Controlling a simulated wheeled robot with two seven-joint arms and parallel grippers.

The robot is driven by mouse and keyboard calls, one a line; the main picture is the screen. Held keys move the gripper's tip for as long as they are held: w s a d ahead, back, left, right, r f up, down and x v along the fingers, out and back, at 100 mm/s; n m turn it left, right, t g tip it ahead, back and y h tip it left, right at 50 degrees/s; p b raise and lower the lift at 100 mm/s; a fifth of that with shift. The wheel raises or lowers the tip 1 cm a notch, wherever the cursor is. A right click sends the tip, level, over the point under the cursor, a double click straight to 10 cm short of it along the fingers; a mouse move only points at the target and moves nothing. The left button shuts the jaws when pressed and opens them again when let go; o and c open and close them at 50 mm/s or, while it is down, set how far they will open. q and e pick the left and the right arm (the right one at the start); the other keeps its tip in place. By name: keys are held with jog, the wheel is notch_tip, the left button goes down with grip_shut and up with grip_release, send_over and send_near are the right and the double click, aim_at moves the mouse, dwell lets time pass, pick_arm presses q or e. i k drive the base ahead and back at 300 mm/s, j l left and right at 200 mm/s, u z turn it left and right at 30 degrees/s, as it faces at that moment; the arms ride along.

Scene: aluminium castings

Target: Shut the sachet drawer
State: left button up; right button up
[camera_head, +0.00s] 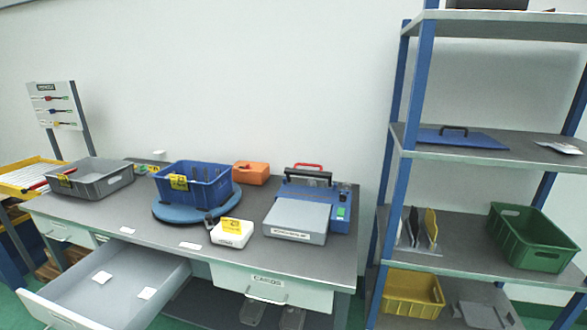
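A grey drawer (121,262) is pulled far out from under the workbench at the lower left. Two small white sachets (147,293) lie apart on its floor. Its front panel (58,312) faces the lower left, and part of it is cut off by the picture edge. Neither of my grippers shows in the head view.
A shut drawer labelled CARDS (270,286) is to the right of the open one. The workbench (130,213) carries a grey bin (105,181), a blue crate (205,188) on a round blue turntable, and a blue device (325,212). A shelf rack (480,165) stands at the right.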

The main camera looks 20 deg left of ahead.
aim_at(72, 301)
jog(key=u, duration=2.4)
